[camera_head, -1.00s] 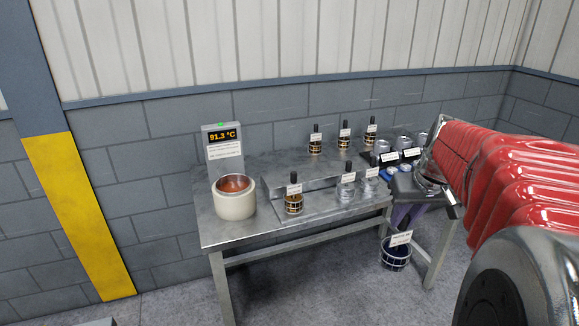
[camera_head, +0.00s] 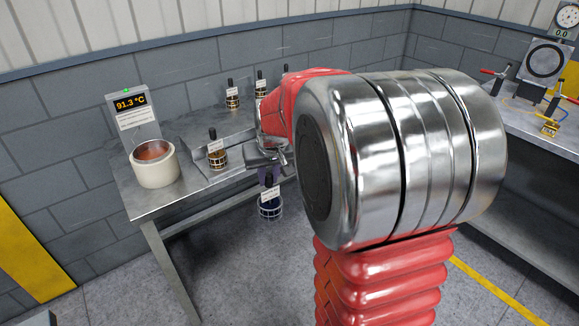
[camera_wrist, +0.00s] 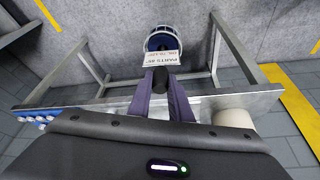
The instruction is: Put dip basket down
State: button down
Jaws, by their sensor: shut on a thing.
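My gripper (camera_head: 268,178) is shut on the black handle of a dip basket (camera_head: 270,210). The basket is a round wire cage with dark blue contents and a white label, hanging upright in the air in front of the table's front edge. In the wrist view, my two purple fingers (camera_wrist: 162,88) close on the handle, with the label and basket (camera_wrist: 163,38) beyond them over the grey floor. Another basket with amber contents (camera_head: 218,158) stands on the table's metal stand. Further baskets (camera_head: 232,99) stand on the raised step behind. My arm hides the table's right part.
A cream pot (camera_head: 155,168) with reddish-brown liquid stands at the table's left front, before a display (camera_head: 132,112) reading 91.3 °C. The metal table (camera_head: 140,203) has open floor before it. A second bench (camera_head: 520,115) with a gauge stands at right.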

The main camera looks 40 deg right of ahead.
jog(key=w+a+f+n, duration=0.1)
jog(key=a+f, duration=0.2)
jog(key=a, duration=0.3)
jog(key=w+a+f+n+y, duration=0.1)
jog(key=a+f, duration=0.2)
jog(key=a, duration=0.4)
jog(key=w+a+f+n, duration=0.1)
jog(key=w+a+f, duration=0.1)
jog(key=a, duration=0.4)
jog(key=shift+a+f+n, duration=0.25)
jog(key=shift+f+n, duration=0.05)
jog(key=shift+f, duration=0.55)
jog(key=shift+s, duration=0.1)
